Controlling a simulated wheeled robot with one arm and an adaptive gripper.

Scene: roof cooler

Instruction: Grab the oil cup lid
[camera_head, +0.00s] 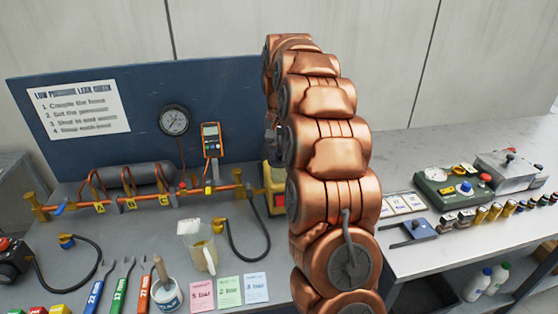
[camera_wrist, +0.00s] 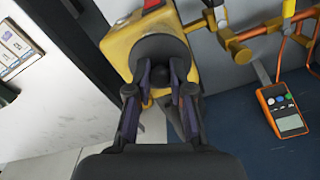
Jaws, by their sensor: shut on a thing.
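In the wrist view, the oil cup lid is a dark round cap (camera_wrist: 160,48) with a small knob, on the top of a yellow unit (camera_wrist: 121,48). My gripper (camera_wrist: 160,90) has its two fingers on either side of the lid's knob and is shut on it. The lid appears to be still seated on the unit; any gap under it cannot be seen. In the head view, the yellow unit (camera_head: 272,178) shows at the left edge of my copper arm, which hides the lid and most of my gripper.
A brass pipe manifold (camera_head: 150,195) with a grey cylinder, a gauge (camera_head: 174,120) and an orange meter (camera_head: 211,138) stand left of the yellow unit. A beaker (camera_head: 199,248) is in front. A blue panel (camera_head: 215,90) rises behind. The right bench holds a green gauge box (camera_head: 453,187).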

